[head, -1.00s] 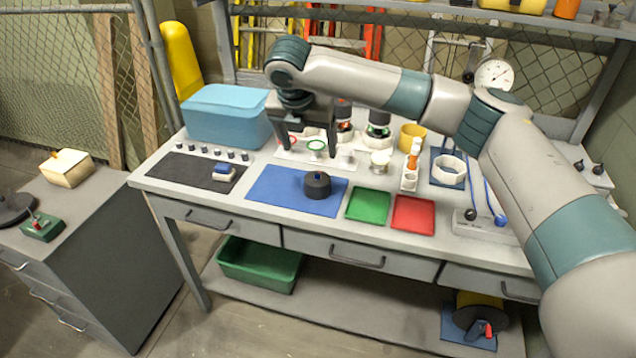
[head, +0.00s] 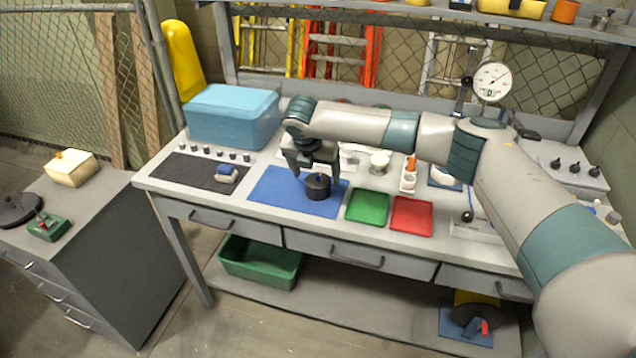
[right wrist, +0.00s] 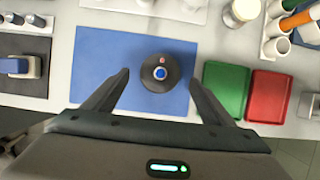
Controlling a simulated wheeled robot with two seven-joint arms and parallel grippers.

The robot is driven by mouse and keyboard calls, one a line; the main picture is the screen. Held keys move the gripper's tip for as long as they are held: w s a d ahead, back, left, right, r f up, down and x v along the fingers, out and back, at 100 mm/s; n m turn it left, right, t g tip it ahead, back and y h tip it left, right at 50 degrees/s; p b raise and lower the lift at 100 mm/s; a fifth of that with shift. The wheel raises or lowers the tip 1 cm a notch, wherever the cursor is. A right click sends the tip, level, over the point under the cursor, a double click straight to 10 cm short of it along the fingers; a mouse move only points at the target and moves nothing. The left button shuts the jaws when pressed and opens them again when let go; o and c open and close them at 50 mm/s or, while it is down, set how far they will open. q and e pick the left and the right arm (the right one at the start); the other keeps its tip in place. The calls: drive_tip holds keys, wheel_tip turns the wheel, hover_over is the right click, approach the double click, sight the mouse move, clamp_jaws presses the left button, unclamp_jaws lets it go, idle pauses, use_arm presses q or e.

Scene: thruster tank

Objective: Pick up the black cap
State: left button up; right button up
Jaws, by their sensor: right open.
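The black cap (head: 317,187) is a short round dark piece with a small blue spot on top. It stands on the blue mat (head: 272,193) on the workbench. In the right wrist view the cap (right wrist: 160,73) lies ahead of and between the two fingers, touching neither. My right gripper (head: 316,178) is open, pointing down over the mat just at the cap; it also shows in the right wrist view (right wrist: 160,85) with empty jaws. My left gripper is not in view.
A green tray (head: 368,207) and a red tray (head: 412,216) lie right of the mat. A dark mat (head: 190,172) with a small blue and white item (head: 227,174) lies left. A blue box (head: 232,118) stands behind. White cups and fittings stand behind the trays.

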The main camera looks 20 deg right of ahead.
sight(317, 179)
idle(0.3)
drive_tip(key=shift+w+f, duration=0.1)
drive_tip(key=shift+f, duration=0.1)
drive_tip(key=p+x, duration=0.2)
drive_tip(key=x, duration=0.2)
drive_tip(key=shift+w+d+f, duration=0.1)
drive_tip(key=shift+d+f, duration=0.05)
drive_tip(key=shift+f, duration=0.15)
drive_tip(key=c, duration=1.1)
drive_tip(key=shift+c, duration=0.2)
drive_tip(key=shift+r, duration=0.15)
